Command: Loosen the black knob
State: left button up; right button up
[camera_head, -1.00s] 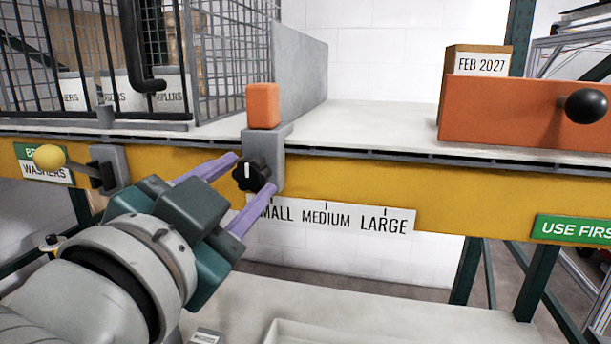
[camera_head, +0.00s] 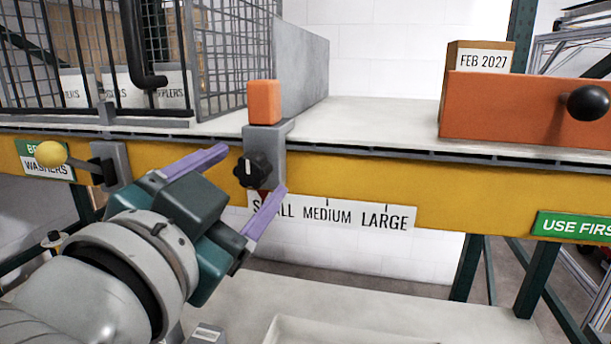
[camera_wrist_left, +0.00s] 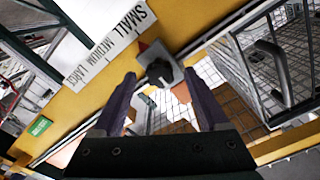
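The black knob (camera_head: 253,170) with a white mark sits on the front of a grey sliding bracket (camera_head: 270,146) with an orange block on top. It is above the "SMALL" end of the size label (camera_head: 345,214). My left gripper (camera_head: 255,169) is open, with one purple finger up and left of the knob and the other down and right of it. In the left wrist view the knob (camera_wrist_left: 159,72) shows beyond and between the spread fingertips, with gaps on both sides. A red pointer (camera_wrist_left: 143,46) is beside it. My right gripper is not in view.
A yellow rail (camera_head: 340,178) runs along the shelf front. Left of my gripper, a yellow ball handle (camera_head: 50,154) sticks out by a wire cage (camera_head: 232,60). An orange drawer front (camera_head: 500,108) with a black ball knob is at the right. The rail's middle is clear.

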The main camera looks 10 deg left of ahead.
pick_arm(q)
jog(key=shift+s+f+b, duration=0.15)
jog(key=shift+s+b, duration=0.2)
jog(key=shift+s, duration=0.2)
jog(key=s+b, duration=0.3)
jog(key=s, duration=0.6)
jog(key=shift+a+b, duration=0.15)
jog(key=shift+b, duration=0.2)
